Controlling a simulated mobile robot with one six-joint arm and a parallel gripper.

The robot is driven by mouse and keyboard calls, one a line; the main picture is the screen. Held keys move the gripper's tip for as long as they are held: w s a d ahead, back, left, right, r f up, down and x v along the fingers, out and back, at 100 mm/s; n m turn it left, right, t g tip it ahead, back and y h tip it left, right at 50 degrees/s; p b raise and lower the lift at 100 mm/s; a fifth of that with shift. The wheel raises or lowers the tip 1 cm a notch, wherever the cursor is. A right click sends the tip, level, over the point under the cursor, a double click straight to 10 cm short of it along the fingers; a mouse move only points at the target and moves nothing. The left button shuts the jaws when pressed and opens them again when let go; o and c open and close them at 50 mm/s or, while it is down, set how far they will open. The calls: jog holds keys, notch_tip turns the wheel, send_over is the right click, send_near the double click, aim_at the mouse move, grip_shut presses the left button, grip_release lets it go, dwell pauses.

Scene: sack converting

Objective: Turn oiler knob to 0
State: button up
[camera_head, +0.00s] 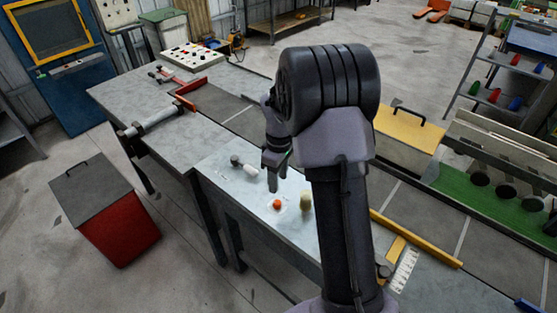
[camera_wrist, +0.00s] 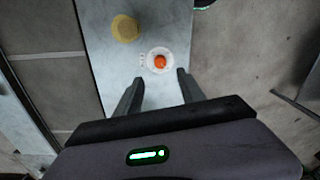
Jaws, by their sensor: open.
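A small orange knob (camera_head: 277,204) sits on the pale grey table top; in the wrist view the orange knob (camera_wrist: 160,62) is centred on a round white dial (camera_wrist: 151,67) with small marks at its left, too small to read. A pale yellow upright cylinder (camera_head: 306,201) stands beside it, seen as a round yellow top (camera_wrist: 124,28) in the wrist view. My gripper (camera_head: 273,183) is open and empty and points down above the knob. In the wrist view the knob lies just ahead of the open fingertips (camera_wrist: 159,76), between their lines.
A grey and white cylindrical fitting (camera_head: 244,167) lies on the table left of my gripper. A yellow box (camera_head: 408,138) with a black handle stands to the right. A red bin (camera_head: 112,215) with a grey lid is on the floor at left.

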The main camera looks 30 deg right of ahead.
notch_tip(320, 180, up, 7)
jog(key=p, duration=0.1)
jog(key=shift+d+r, duration=0.15)
jog(key=shift+w, duration=0.1)
jog(key=s+a+r+m+t+b, duration=0.35)
jog(key=s+a+m+b, duration=0.25)
jog(key=s+a+b, duration=0.65)
jog(key=s+a+f+m+t+b, duration=0.1)
jog(key=s+a+f+m+b, duration=0.1)
jog(key=s, duration=0.3)
jog(key=s+a+f+m+t+y+b, duration=0.1)
jog(key=s+a+f+m+b, duration=0.1)
jog(key=s, duration=0.4)
jog(key=a+f, duration=0.1)
jog(key=a, duration=0.1)
jog(key=shift+a+f+m+y, duration=0.2)
jog(key=shift+a+m+y, duration=0.1)
jog(key=shift+a+m, duration=0.1)
